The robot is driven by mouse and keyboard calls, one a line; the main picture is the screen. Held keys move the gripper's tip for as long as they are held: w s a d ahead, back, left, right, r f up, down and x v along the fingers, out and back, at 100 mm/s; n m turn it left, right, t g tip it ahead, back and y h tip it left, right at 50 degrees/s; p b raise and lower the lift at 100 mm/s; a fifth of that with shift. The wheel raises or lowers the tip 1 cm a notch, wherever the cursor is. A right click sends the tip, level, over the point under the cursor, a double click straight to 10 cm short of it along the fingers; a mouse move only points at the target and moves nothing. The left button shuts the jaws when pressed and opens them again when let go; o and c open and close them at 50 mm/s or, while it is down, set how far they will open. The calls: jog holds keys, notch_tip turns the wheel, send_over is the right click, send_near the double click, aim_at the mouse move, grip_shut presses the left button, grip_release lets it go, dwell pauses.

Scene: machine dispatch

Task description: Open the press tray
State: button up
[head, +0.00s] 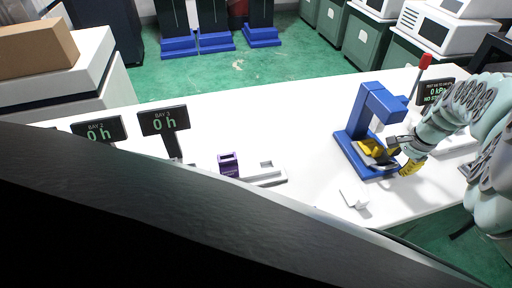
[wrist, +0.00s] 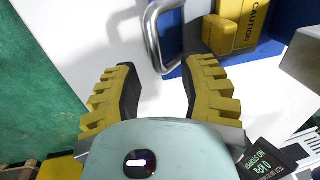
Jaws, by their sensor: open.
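The blue press (head: 385,98) stands on the white table at the right in the head view, with a red-knobbed lever (head: 425,62). A yellow press tray (head: 371,148) sits low in its frame; in the wrist view it is a yellow block marked CAUTION (wrist: 237,27). A grey metal loop handle (wrist: 152,40) shows ahead of the tray in the wrist view. My gripper (wrist: 167,68) is open, its yellow ridged fingers to either side of the handle's near end. No contact is clear. In the head view my gripper (head: 401,154) is beside the press, at its right.
A white piece (head: 353,196) lies near the table's front edge. A purple holder (head: 228,165) and a grey fixture (head: 266,175) stand left of the press. Bay signs (head: 164,121) are further left. A pressure display (head: 436,91) stands behind my arm. The table's middle back is clear.

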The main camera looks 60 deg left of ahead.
jog(key=shift+f, duration=0.55)
grip_shut()
dwell(0.8)
